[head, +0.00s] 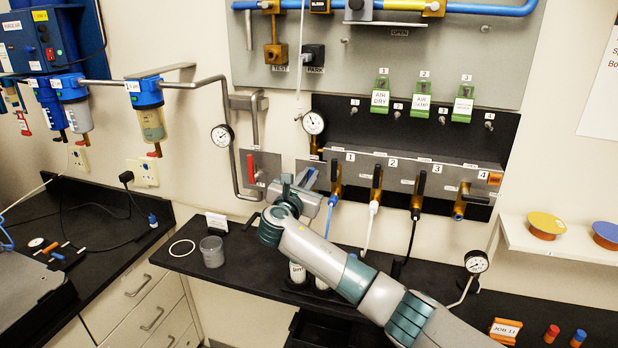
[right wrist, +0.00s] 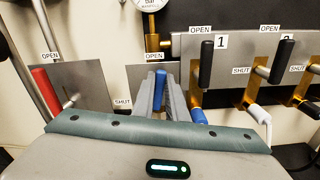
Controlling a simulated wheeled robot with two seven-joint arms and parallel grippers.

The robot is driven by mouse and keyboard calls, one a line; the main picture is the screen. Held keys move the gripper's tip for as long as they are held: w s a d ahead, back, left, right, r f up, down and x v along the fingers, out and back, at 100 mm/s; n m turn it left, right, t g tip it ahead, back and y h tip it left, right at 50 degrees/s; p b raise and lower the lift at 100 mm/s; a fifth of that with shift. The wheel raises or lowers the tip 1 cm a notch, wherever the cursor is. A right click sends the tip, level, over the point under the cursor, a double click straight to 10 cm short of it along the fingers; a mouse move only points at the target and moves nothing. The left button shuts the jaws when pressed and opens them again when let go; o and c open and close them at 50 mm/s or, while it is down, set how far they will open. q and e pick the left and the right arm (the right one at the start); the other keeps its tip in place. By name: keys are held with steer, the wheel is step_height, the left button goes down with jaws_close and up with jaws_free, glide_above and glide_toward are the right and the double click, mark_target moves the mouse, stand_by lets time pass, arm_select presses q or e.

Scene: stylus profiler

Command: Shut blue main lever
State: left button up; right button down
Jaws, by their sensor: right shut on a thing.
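The blue main lever (right wrist: 160,80) stands upright between the fingers of my right gripper (right wrist: 160,88) in the right wrist view. Its tip points toward the OPEN label (right wrist: 162,57) above it. A SHUT label (right wrist: 122,102) sits lower left of it. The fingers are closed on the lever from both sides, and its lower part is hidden. My left gripper is not in view.
A red lever (right wrist: 41,80) stands on a plate to the left. To the right, valve 1's black handle (right wrist: 206,63) is close to my gripper. A gauge (head: 313,122) hangs above. A clear cup (head: 211,251) stands on the dark bench below.

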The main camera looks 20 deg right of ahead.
steer(key=shift+f, duration=0.1)
steer(key=shift+s+d+f+m+b, duration=0.4)
steer(key=shift+f+m+b, duration=0.3)
steer(key=shift+m+b, duration=1.85)
steer(key=shift+s+d+f+m+b, duration=0.25)
steer(key=shift+d+f+m+b, duration=0.4)
steer(key=shift+m+b, duration=1.9)
steer(key=shift+s+d+f+m+b, duration=0.35)
steer(key=shift+f+m+b, duration=0.45)
steer(key=shift+m+b, duration=1.75)
steer(key=shift+m, duration=0.25)
steer(key=c, duration=1.8)
jaws_free()
steer(key=shift+r, duration=0.1)
steer(key=shift+o, duration=0.2)
